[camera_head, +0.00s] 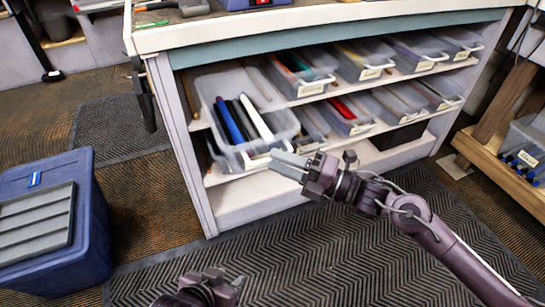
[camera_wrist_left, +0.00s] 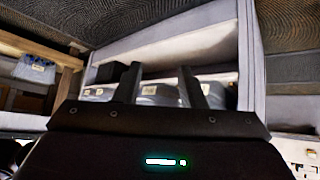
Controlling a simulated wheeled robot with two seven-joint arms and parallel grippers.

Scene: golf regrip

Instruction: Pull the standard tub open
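A clear tub (camera_head: 282,122) at the left of the upper shelf sticks out past the shelf front, tilted slightly down. It holds long blue, black and white grips. I cannot read its label, so I cannot confirm that it is the standard tub. My right gripper (camera_head: 284,162) is at its front handle, with its fingers close together and seemingly closed on it; the fingers hide part of the handle. My left gripper (camera_head: 226,278) is low in front of the bench, away from the tubs. In the left wrist view its fingers (camera_wrist_left: 160,72) are apart with nothing between them.
Several labelled clear tubs (camera_head: 360,68) fill the two shelves of the bench (camera_head: 182,150). A blue bin (camera_head: 90,218) stands at the left. A wooden rack (camera_head: 500,100) is at the right. The dark mat (camera_head: 330,245) before the bench is clear.

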